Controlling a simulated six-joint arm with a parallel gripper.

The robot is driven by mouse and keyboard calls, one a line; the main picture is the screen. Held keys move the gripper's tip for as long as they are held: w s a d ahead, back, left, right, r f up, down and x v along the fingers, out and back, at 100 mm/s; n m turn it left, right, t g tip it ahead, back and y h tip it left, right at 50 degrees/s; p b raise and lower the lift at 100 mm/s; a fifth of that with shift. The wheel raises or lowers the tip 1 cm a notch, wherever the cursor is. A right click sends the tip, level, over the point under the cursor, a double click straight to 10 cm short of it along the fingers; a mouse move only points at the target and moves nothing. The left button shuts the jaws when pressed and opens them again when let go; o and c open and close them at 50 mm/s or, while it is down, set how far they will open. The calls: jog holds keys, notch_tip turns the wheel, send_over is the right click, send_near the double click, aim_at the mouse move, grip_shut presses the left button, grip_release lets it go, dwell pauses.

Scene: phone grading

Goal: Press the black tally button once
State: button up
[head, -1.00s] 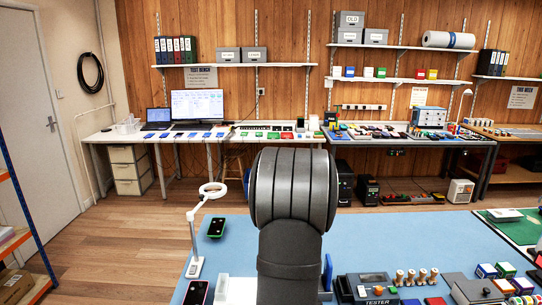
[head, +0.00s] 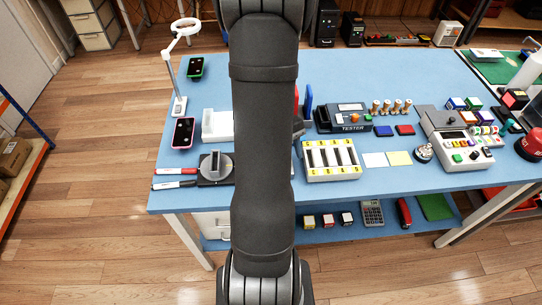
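A grey panel (head: 458,141) with several small coloured buttons stands on the right part of the blue table. Its buttons are too small for me to single out the black tally button with certainty. A small round silver device (head: 424,152) sits just left of the panel, apart from it. A red dome button (head: 532,142) stands at the table's right edge. My arm runs up the middle of the head view and hides my gripper almost wholly. A small grey part at the arm's right side may belong to it. Its fingers do not show.
Between my arm and the panel are a tester (head: 343,118), a white tray (head: 333,176) with dark slots, and white and yellow cards (head: 399,158). Left of my arm are a phone (head: 183,133), markers (head: 176,171) and a black stand (head: 216,168). Open blue table lies behind the tester.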

jog(key=r+n+t+h, duration=0.1)
jog(key=a+r+n+t+h, duration=0.1)
jog(key=r+n, duration=0.1)
jog(key=a+r+n+t+h, duration=0.1)
jog(key=n, duration=0.1)
jog(key=shift+s+r+h, duration=0.3)
jog(key=shift+s+r, duration=0.1)
grip_shut()
jog(key=a+r+n+t+h, duration=0.1)
jog(key=a+r+n+t, duration=0.3)
jog(key=r+n+t, duration=0.1)
jog(key=shift+s+n+t, duration=0.2)
jog(key=shift+n+t, duration=0.2)
jog(key=shift+n, duration=0.5)
jog(key=shift+a+f, duration=0.1)
jog(key=shift+f, duration=4.4)
